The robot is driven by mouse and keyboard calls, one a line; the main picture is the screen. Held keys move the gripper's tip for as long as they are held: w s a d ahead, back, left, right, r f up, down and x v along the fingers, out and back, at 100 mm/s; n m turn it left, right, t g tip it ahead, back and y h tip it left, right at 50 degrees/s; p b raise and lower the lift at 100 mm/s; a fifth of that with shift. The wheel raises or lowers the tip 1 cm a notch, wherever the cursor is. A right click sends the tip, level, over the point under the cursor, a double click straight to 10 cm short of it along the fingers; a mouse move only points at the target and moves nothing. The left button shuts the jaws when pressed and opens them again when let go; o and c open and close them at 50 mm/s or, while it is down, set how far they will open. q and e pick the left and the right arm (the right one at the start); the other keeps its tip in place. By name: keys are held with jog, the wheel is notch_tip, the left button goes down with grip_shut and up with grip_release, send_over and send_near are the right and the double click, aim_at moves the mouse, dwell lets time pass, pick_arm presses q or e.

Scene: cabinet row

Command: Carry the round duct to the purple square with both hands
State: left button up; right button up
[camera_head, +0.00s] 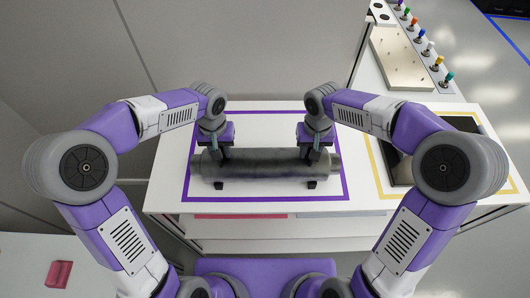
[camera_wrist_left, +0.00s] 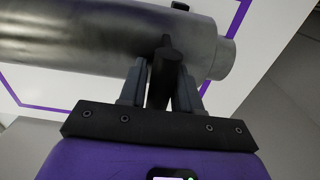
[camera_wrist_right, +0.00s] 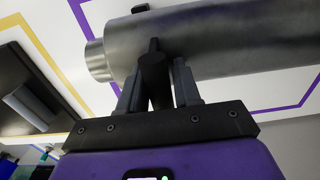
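The round duct (camera_head: 262,166) is a dark grey metal cylinder lying level, left to right, inside the outline of the purple square (camera_head: 345,193) on the white top. Black feet show below its front side. My left gripper (camera_head: 213,148) stands over its left part and my right gripper (camera_head: 315,147) over its right part. In the left wrist view the fingers close in around a black handle (camera_wrist_left: 166,72) on the duct. In the right wrist view the fingers likewise flank a second black handle (camera_wrist_right: 153,72). Whether the feet touch the surface is hard to tell.
A yellow outlined square (camera_head: 379,178) with a dark tray (camera_head: 398,167) lies right of the purple one. A beige board (camera_head: 401,58) and several coloured knobs stand at the back right. A red block (camera_head: 59,274) lies on a surface at the lower left.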

pick_arm(q)
jog(key=o, duration=0.3)
pick_arm(e)
jog(key=o, duration=0.3)
jog(key=shift+r, duration=0.1)
pick_arm(q)
jog(key=shift+r, duration=0.1)
notch_tip(320, 180, up, 12)
jog(key=shift+f, duration=0.15)
pick_arm(e)
jog(key=shift+r, duration=0.2)
notch_tip(320, 180, up, 12)
jog(key=shift+f, duration=0.2)
pick_arm(q)
jog(key=shift+s, duration=0.1)
pick_arm(e)
jog(key=shift+s+f, duration=0.1)
